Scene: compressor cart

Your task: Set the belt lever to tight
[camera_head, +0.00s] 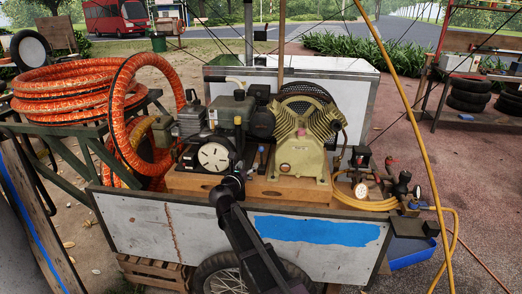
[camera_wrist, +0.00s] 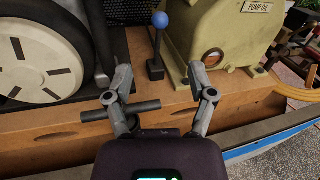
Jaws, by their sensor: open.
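The belt lever is a short dark stalk with a blue ball knob (camera_wrist: 160,20), standing upright from a dark foot on the wooden base. It stands between the engine and the cream pump, and its blue knob also shows in the head view (camera_head: 261,149). My gripper (camera_wrist: 160,75) is open and empty, its two fingers spread in the wrist view. The lever stands beyond the fingertips, roughly midway between them, and does not appear touched. In the head view my dark arm rises in front of the cart, and the fingers are hard to make out. No tight marking is readable.
The engine's white round cover (camera_wrist: 38,50) stands close left of the lever, and the cream pump (camera_wrist: 222,35) close right. A dark horizontal rod (camera_wrist: 95,115) lies near the left finger. The cart's front panel (camera_head: 150,225) stands below. Gauges and yellow hose (camera_head: 372,203) are farther right.

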